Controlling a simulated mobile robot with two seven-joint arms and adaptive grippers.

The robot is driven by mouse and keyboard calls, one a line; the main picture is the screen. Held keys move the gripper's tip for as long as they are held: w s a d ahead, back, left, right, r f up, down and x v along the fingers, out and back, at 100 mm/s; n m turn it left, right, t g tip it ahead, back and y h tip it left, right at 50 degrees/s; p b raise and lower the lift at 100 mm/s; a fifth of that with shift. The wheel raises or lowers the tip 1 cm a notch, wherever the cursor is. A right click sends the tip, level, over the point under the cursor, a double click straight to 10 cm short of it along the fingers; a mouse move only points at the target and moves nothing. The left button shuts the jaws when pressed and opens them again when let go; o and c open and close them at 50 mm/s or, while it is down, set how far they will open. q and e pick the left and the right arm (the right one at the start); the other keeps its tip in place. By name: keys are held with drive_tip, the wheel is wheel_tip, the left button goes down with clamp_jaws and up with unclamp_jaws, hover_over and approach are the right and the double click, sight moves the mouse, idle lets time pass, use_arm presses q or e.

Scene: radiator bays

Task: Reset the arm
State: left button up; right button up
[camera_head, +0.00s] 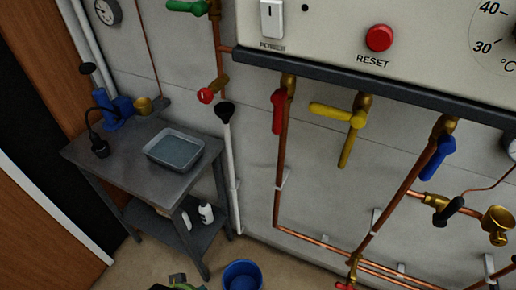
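Neither of my grippers shows in the head view, and no part of my arms can be made out for sure. A control panel (340,42) fills the upper right. It bears a red button (379,38) labelled RESET and a white POWER switch (271,18). Below it, copper pipes carry valves with a red handle (278,111), a yellow handle (347,150) and a blue handle (437,158).
A grey metal table (108,177) at the left holds a shallow grey tray (174,149) and a blue tool (118,116). A blue bucket (242,275) stands on the floor (140,262). A green and dark object (178,284) is cut off at the bottom edge.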

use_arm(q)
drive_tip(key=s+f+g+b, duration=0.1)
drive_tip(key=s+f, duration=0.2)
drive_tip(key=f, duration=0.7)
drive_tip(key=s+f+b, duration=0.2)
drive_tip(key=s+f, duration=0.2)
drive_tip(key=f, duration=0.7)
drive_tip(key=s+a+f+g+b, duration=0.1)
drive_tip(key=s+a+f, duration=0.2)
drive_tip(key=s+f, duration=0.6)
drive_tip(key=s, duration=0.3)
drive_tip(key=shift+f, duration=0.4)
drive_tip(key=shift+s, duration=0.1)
